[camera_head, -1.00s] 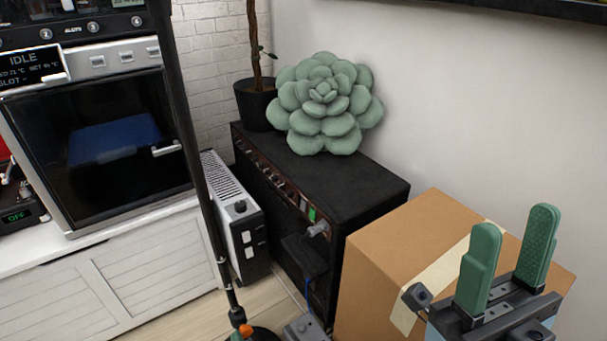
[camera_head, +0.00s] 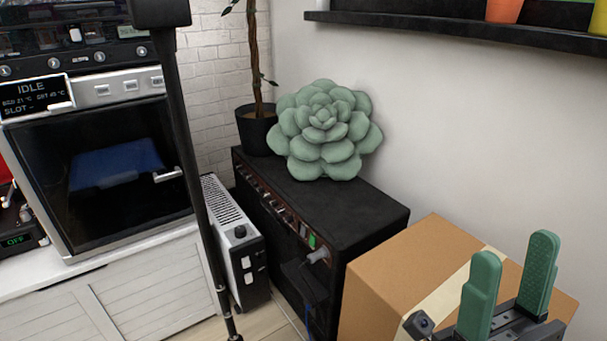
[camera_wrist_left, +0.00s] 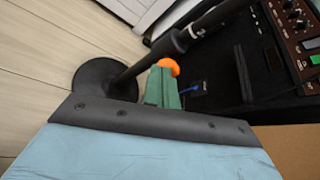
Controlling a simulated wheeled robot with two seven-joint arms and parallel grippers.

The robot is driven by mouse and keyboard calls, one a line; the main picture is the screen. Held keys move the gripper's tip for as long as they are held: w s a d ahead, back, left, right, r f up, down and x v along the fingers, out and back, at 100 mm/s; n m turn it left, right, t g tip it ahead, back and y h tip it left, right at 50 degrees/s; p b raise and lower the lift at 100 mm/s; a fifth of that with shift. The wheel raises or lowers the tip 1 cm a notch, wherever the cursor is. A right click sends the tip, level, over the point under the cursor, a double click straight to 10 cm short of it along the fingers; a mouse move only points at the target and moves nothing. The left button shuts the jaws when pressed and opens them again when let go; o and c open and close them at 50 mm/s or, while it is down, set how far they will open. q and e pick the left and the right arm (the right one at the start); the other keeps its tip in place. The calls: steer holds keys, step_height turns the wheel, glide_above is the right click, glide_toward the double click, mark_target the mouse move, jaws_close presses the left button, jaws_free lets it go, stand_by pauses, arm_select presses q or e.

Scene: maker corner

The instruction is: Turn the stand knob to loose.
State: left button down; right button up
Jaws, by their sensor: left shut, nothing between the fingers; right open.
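The stand is a thin black pole (camera_head: 190,150) that runs down the left of the head view from a dark block at the top. In the left wrist view its pole (camera_wrist_left: 205,27) rises from a round black base (camera_wrist_left: 97,80). An orange knob (camera_wrist_left: 168,66) shows beside the pole, low down. My left gripper (camera_wrist_left: 163,82) is shut, its green fingertips right at the knob; whether they touch cannot be told. It is outside the head view. My right gripper (camera_head: 511,255) is open and empty, in front of the cardboard box.
A black amplifier (camera_head: 350,205) carries a green succulent cushion (camera_head: 325,130) and a potted plant (camera_head: 256,130). A white heater (camera_head: 232,230) stands close behind the pole. A cardboard box (camera_head: 385,270) is at right. Bare floor (camera_wrist_left: 50,50) surrounds the base.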

arm_select(q)
steer(key=s+d, duration=0.2)
steer(key=shift+s, duration=0.4)
steer(key=w+a+r, duration=0.1)
steer(key=w, duration=0.5)
steer(key=shift+w+b, duration=0.3)
steer(key=shift+b, duration=0.15)
steer(key=shift+f, duration=0.15)
stand_by(0.6)
steer(key=shift+s+a+f, duration=0.1)
steer(key=shift+s+a, duration=0.2)
steer(key=shift+a, duration=0.2)
steer(key=shift+s+a+f, duration=0.25)
steer(key=shift+a+f, duration=0.05)
steer(key=shift+a, duration=0.05)
